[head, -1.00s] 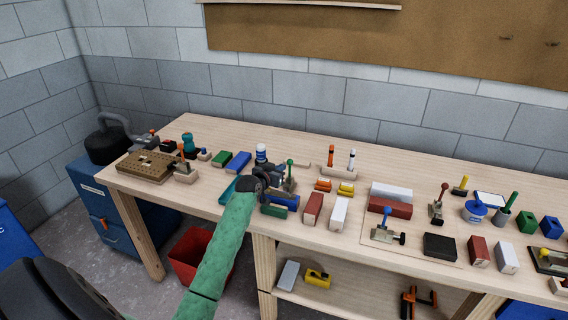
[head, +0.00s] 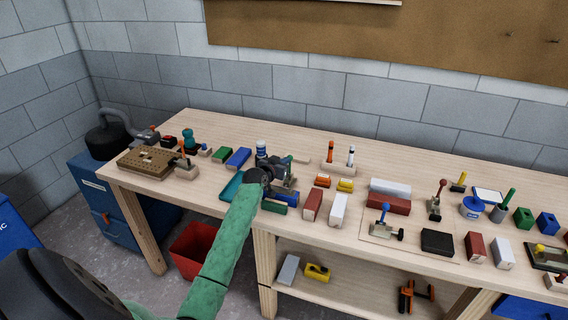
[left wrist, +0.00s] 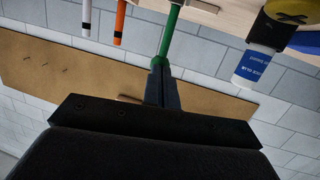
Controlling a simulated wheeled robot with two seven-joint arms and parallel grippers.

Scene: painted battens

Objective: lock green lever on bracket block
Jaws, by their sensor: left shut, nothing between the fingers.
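My left gripper (head: 276,170) is over the middle of the bench, shut and empty. In the left wrist view its closed fingers (left wrist: 160,78) reach up to the green lever (left wrist: 173,32), whose end meets or overlaps the fingertips; I cannot tell whether they touch. My right gripper is not in view.
A blue-labelled white bottle (left wrist: 257,68) stands close by. A stand with orange and white pegs (head: 341,172) is behind to the right. Orange (head: 322,181) and yellow blocks, then red (head: 313,205) and white blocks, lie right of the gripper.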

